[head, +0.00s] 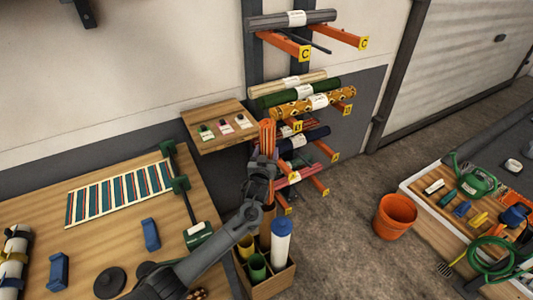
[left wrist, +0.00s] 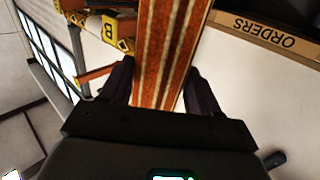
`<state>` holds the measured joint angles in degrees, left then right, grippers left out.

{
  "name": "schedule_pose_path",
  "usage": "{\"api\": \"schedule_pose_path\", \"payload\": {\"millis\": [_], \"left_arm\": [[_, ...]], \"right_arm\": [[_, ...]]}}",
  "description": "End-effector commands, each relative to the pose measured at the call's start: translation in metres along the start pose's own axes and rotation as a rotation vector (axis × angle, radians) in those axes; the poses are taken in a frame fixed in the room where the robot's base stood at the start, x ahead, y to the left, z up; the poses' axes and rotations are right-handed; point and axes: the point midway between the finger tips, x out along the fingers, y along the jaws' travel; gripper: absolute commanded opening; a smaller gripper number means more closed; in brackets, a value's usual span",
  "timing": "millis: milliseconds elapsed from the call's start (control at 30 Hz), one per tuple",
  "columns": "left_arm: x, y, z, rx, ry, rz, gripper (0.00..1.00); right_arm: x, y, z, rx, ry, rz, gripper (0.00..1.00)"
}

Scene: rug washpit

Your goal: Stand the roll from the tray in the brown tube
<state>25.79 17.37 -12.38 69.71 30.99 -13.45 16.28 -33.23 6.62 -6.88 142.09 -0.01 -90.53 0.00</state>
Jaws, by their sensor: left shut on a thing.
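My left gripper (head: 264,158) is shut on an orange roll (head: 267,135) with pale stripes, held nearly upright above the tube crate. In the left wrist view the striped roll (left wrist: 172,50) passes between the two fingers of the left gripper (left wrist: 160,88). A brown tube (head: 267,226) stands in the wooden crate (head: 272,283), below the gripper and partly hidden by my left arm. The roll is apart from the tube. I cannot make out which surface is the tray. My right gripper is not in view.
The crate also holds a yellow tube (head: 245,246), a green tube (head: 257,266) and a tall white roll with a blue top (head: 281,241). A rack with rolls (head: 290,88) and a wooden shelf with cards (head: 215,113) stand close behind. An orange bucket (head: 395,215) is on the floor.

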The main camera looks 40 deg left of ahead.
Motion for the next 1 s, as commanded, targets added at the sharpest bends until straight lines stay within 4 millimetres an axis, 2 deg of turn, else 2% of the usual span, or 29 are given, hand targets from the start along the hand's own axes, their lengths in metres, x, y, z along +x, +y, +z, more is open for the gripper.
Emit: {"api": "schedule_pose_path", "payload": {"millis": [1000], "left_arm": [[0.0, 0.0, 0.079, -0.002, 0.004, 0.0, 0.1]], "right_arm": [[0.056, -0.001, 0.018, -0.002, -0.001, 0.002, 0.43]]}}
